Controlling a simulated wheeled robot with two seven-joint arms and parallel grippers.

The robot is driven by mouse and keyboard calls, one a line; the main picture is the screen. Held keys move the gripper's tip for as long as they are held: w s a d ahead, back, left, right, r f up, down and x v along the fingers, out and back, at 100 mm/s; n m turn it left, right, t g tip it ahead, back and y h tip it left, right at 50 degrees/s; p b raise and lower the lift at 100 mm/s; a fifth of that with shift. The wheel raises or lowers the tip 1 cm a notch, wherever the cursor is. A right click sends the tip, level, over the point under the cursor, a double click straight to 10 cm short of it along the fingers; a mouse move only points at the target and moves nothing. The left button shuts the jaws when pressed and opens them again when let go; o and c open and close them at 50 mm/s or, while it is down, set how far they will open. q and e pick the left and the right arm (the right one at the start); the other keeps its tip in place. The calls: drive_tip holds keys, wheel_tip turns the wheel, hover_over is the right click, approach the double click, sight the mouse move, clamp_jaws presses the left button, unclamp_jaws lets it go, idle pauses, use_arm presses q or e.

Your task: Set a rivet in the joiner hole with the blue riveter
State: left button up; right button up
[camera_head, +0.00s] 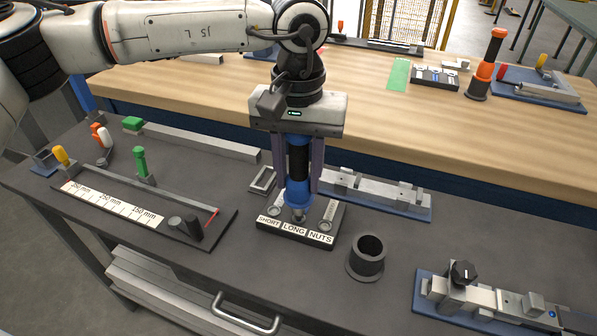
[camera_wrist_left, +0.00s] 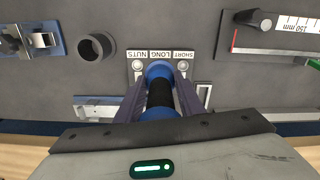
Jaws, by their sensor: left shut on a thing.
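My left gripper (camera_head: 299,165) is shut on the blue riveter (camera_head: 297,193), a tool with blue ends and a black middle, held upright with its nose down. Its nose is over the middle, LONG part of the small dark block (camera_head: 296,236) labelled SHORT, LONG and NUTS; I cannot tell whether it touches. The left wrist view shows the riveter (camera_wrist_left: 160,92) between the two fingers, hiding part of the block. The joiner hole cannot be made out for certain. My right gripper is not in view.
An empty dark round holder (camera_head: 367,257) stands right of the block. A blue-based fixture with a black knob (camera_head: 462,272) is at the lower right. A measuring fixture (camera_head: 120,205) lies left. An orange riveter (camera_head: 486,65) stands on the wooden bench behind.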

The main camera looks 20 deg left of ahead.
sight(299, 146)
use_arm(q)
drive_tip(key=shift+f+b, duration=0.7)
drive_tip(key=shift+f, duration=0.2)
idle(0.6)
drive_tip(key=shift+r+p, duration=2.45)
drive_tip(key=shift+r, duration=1.35)
